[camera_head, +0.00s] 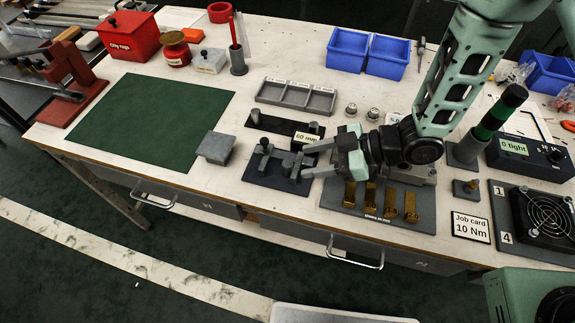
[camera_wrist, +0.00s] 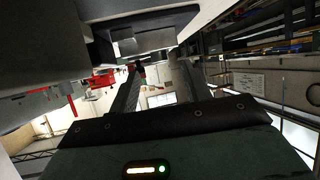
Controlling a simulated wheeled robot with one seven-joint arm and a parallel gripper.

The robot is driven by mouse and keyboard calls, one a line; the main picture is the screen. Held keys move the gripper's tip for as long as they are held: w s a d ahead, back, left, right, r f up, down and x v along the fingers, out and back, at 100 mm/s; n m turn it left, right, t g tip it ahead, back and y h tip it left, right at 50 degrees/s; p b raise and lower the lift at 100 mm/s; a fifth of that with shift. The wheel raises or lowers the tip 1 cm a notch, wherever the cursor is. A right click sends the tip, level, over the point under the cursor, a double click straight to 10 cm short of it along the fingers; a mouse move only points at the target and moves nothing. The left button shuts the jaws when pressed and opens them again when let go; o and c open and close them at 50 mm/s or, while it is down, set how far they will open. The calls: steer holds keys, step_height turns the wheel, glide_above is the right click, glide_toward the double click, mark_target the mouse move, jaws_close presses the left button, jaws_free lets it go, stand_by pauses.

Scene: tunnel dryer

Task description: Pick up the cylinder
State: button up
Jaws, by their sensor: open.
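My gripper (camera_head: 308,160) is open above the bench. Its two fingers point left at a dark plate (camera_head: 262,181) that bears grey metal fixture parts (camera_head: 265,150). In the wrist view my fingers (camera_wrist: 158,90) reach away from the camera, apart, and nothing shows held between them. A grey block (camera_wrist: 145,40) on a dark base shows just above them there. I cannot tell for sure which piece is the cylinder. Small upright grey pieces stand on the dark plates by my fingertips, partly hidden by the gripper.
A "60 mm" sign (camera_head: 306,138) stands close behind my fingers. Brass pieces (camera_head: 371,197) sit on a plate in front of my wrist. A green-black tower (camera_head: 494,118) stands at the right. The green mat (camera_head: 165,115) is clear. A grey block (camera_head: 215,147) lies at its right edge.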

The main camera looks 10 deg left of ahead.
mark_target(289, 163)
steer(key=x, duration=0.4)
steer(key=shift+a+f+p, duration=0.1)
steer(key=shift+p, duration=0.2)
jaws_close()
steer(key=shift+w, duration=0.1)
